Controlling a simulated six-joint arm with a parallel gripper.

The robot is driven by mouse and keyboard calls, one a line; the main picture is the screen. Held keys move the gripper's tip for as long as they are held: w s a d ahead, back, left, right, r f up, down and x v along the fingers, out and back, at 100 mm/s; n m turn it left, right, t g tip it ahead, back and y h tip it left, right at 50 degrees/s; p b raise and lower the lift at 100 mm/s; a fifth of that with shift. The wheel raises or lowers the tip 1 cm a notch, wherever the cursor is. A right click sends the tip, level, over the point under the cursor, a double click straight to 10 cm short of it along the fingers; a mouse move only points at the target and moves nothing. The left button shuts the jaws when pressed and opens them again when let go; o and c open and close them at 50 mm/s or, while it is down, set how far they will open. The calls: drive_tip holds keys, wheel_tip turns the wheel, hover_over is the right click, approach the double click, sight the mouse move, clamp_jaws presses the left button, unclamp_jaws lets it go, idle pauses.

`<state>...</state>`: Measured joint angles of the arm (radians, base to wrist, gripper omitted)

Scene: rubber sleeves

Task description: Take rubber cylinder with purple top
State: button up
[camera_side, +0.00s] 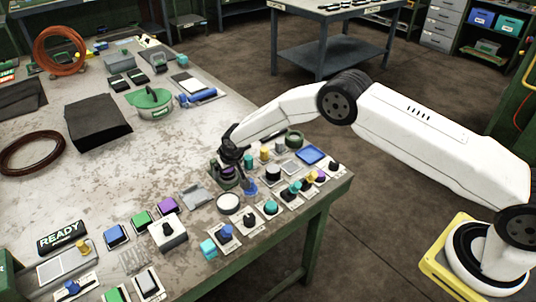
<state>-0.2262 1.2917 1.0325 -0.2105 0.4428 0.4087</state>
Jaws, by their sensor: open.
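My gripper (231,158) is dark and points down over the near part of the workbench. It is open. A small dark cylinder with a purple top (228,171) stands directly below the gripper, partly hidden by its fingers. I cannot tell whether the fingers touch it. It appears to sit in a dark green holder (217,182). Another small purple-topped piece (321,177) stands near the right corner of the bench.
Several small coloured knobs and parts crowd around the gripper, including a round white-topped piece (228,203), a blue part (250,188) and a grey tray (197,197). A blue tray (311,155) lies to the right. The bench's middle (160,160) is mostly clear.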

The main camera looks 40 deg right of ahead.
drive_tip(key=shift+c, duration=0.2)
clamp_jaws()
drive_tip(key=shift+r, duration=0.2)
drive_tip(key=shift+r, duration=1.4)
drive_tip(key=s+d+r, duration=0.2)
drive_tip(key=s+r, duration=0.8)
drive_tip(key=s, duration=0.3)
drive_tip(key=shift+s+d, duration=0.2)
drive_tip(key=shift+s, duration=0.2)
